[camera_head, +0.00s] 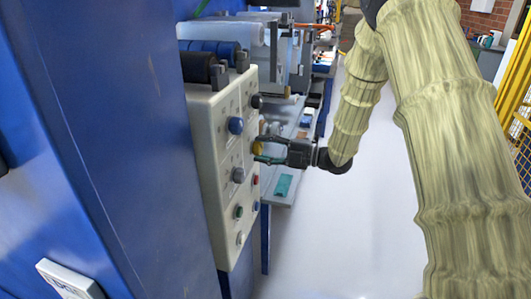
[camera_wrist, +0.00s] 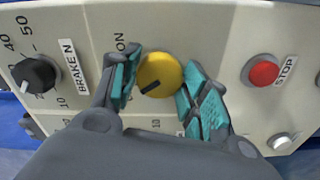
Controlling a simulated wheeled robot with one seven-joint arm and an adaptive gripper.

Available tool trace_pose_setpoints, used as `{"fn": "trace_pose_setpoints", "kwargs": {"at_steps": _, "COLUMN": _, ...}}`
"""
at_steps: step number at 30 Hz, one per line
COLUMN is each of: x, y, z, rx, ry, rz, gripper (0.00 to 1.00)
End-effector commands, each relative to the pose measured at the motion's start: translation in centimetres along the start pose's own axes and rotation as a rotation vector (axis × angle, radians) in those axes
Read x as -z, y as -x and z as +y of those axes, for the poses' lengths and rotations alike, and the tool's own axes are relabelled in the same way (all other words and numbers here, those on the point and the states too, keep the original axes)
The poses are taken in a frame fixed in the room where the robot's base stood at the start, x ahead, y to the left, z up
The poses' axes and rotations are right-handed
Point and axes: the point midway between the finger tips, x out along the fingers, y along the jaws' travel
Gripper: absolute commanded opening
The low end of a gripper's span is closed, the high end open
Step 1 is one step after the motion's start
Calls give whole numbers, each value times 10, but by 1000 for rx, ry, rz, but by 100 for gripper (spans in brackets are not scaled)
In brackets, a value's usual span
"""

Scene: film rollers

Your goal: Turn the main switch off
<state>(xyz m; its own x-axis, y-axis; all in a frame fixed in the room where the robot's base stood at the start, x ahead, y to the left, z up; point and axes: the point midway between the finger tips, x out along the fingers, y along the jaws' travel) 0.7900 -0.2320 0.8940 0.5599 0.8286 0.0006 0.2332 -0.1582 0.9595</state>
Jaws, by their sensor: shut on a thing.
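The main switch looks to be the yellow knob (camera_wrist: 160,72) on the cream control panel (camera_wrist: 210,40). A partly hidden "ON" label stands at its upper left, and a short black mark shows on its face. My gripper (camera_wrist: 159,82) is shut on the knob, with a teal-padded finger on each side. Part of the knob's surroundings is hidden by the fingers.
A red STOP button (camera_wrist: 263,70) lies right of the knob, and a black BRAKE dial (camera_wrist: 36,74) lies left. A silver button (camera_wrist: 281,141) is at lower right. Blue machine housing (camera_head: 130,130) borders the panel; rollers (camera_head: 215,65) stand behind. The floor (camera_head: 330,235) beside it is clear.

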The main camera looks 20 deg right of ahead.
Motion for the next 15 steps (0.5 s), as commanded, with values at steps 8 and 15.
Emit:
{"fn": "trace_pose_setpoints", "kwargs": {"at_steps": 8, "x": 1, "y": 0, "z": -3, "rx": 4, "ry": 12, "rz": 1, "gripper": 21}}
{"fn": "trace_pose_setpoints", "kwargs": {"at_steps": 15, "x": 1, "y": 0, "z": -3, "rx": 4, "ry": 11, "rz": 1, "gripper": 47}}
